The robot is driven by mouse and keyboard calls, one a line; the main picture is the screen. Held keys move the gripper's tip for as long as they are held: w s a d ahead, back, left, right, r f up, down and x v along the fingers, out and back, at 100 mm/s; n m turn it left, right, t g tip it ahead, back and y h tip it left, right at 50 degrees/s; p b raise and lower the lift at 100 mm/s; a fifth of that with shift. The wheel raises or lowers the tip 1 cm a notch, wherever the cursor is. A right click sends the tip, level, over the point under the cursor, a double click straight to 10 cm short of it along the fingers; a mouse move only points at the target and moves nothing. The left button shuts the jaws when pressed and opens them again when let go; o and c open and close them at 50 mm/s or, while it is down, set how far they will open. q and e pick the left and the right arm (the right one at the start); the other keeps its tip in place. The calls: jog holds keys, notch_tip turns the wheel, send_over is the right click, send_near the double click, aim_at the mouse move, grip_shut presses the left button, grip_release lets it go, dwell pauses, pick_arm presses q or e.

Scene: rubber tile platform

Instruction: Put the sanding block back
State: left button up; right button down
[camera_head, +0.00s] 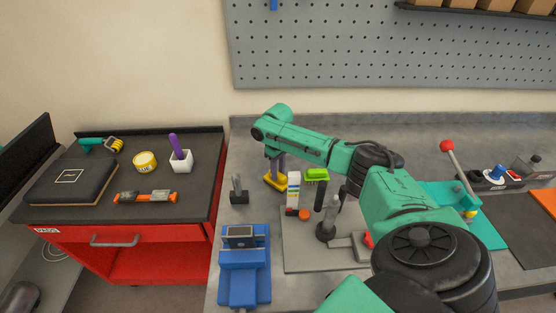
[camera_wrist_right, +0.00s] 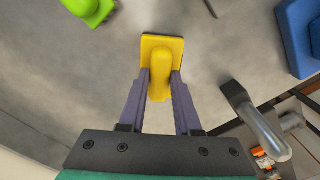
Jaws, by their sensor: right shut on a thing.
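The sanding block (camera_head: 273,183) is yellow, with a flat base and a rounded handle. In the head view it is at the back of the grey bench, below the end of my right arm. My right gripper (camera_head: 278,166) is shut on it from above. In the right wrist view the block (camera_wrist_right: 162,47) sits between the purple fingers of the gripper (camera_wrist_right: 160,80), which grip its handle. I cannot tell whether its base touches the bench. My left gripper is not in view.
A pegboard (camera_head: 380,50) rises behind the bench.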

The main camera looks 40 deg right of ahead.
jog(key=shift+s+r, duration=0.1)
jog(key=shift+f, duration=0.4)
jog(key=c, duration=0.5)
grip_release()
notch_tip(320, 180, up, 7)
jog(key=p, duration=0.8)
jog(key=shift+r, duration=0.15)
